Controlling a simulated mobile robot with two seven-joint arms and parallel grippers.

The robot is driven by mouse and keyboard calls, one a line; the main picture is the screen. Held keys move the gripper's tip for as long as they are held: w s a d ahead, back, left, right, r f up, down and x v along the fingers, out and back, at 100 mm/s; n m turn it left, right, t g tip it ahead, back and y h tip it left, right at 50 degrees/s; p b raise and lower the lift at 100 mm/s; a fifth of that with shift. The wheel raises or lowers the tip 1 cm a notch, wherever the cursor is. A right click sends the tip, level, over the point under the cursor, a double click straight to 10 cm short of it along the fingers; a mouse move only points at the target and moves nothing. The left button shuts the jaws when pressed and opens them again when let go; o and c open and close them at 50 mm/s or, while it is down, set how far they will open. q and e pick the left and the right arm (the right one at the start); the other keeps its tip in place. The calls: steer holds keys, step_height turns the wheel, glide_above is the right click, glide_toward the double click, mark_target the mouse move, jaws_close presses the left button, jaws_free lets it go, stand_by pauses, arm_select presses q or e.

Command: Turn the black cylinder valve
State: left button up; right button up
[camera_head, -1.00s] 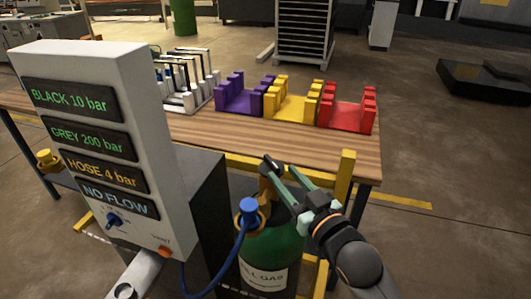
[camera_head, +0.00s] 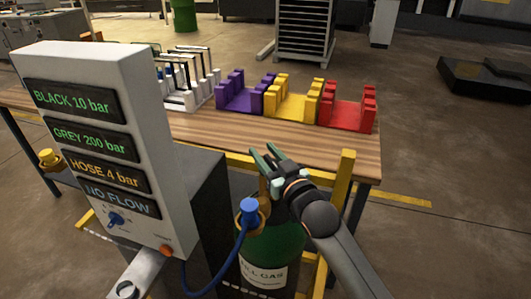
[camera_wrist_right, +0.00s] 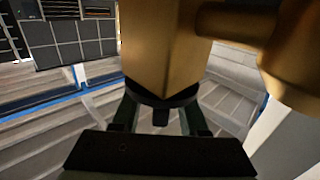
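A green gas cylinder (camera_head: 272,247) with a partly hidden label stands beside the display box. A brass valve (camera_head: 263,187) is on its top. In the right wrist view the brass valve body (camera_wrist_right: 163,45) fills the upper middle, with a black round part (camera_wrist_right: 160,97) at its end. My right gripper (camera_head: 262,153) is at the valve top, fingers apart and pointing up-left. In the wrist view the fingers lie on both sides of the black part; I cannot tell whether they touch it. My arm and gripper cover the valve top in the head view.
A display box (camera_head: 100,140) reads black 10 bar, grey 200 bar, hose 4 bar, no flow. A blue hose (camera_head: 237,250) runs from it to a blue connector (camera_head: 249,206) beside the valve. A yellow frame post (camera_head: 342,182) and a wooden table (camera_head: 330,152) with coloured holders are close.

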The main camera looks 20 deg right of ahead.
jaws_close()
